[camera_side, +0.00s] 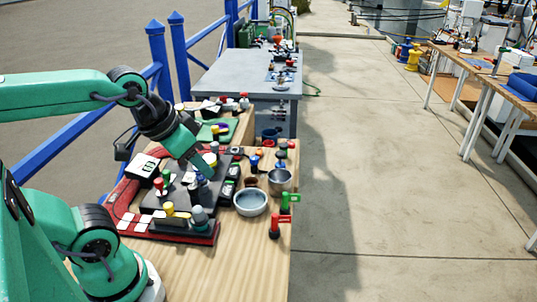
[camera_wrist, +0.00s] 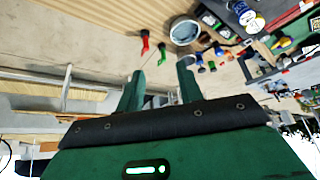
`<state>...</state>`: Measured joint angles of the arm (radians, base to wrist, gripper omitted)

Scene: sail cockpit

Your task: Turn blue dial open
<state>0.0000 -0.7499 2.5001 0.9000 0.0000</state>
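In the side view my gripper (camera_side: 205,168) hangs tilted over the back part of a dark control panel (camera_side: 185,195) with a red border, on a wooden table. In the wrist view my gripper (camera_wrist: 161,78) has its two green fingers spread, with nothing between them. A grey-blue knob (camera_side: 199,216) stands at the panel's front right corner, apart from my gripper. A smaller blue-grey knob (camera_side: 202,181) shows just below the fingers; whether they touch it is unclear. I cannot tell for sure which one is the blue dial, or how it is turned.
A metal bowl (camera_side: 251,203) and a metal cup (camera_side: 280,181) stand right of the panel. A green-handled piece (camera_side: 289,200) and a red-handled piece (camera_side: 275,226) stand near the table's right edge. Several small coloured knobs crowd the back. The front of the wooden table (camera_side: 235,270) is clear.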

